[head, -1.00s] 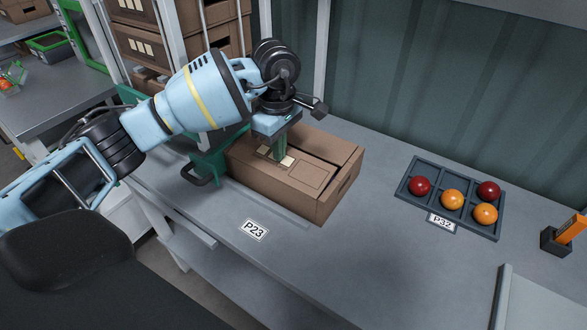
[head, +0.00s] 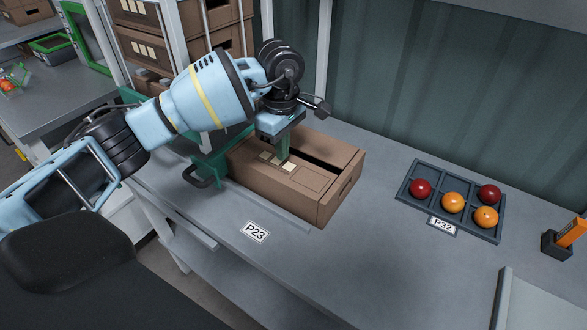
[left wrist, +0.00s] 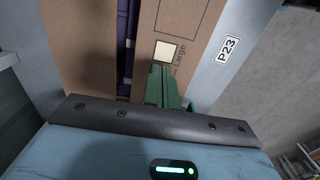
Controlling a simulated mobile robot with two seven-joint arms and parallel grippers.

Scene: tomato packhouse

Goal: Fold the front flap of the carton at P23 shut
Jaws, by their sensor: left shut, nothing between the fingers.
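The brown carton (head: 310,208) stands on the bench behind the P23 label (head: 256,231). Its front flap (head: 312,178) lies over the near part of the top and looks about level; I cannot tell if it is fully flat. A dark slot remains between it and the back flap (head: 335,150). My left gripper (head: 285,160) is shut and empty, its green fingers pointing down at the front flap, seemingly touching it. In the left wrist view, the fingers (left wrist: 162,85) are over the front flap (left wrist: 185,25), beside its pale sticker. My right gripper is not in view.
A tray (head: 430,209) with red and orange tomatoes stands right of the carton, by the P32 label (head: 443,224). An orange-handled tool stands in a dark holder (head: 556,244) at the far right. The bench is clear between carton and tray.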

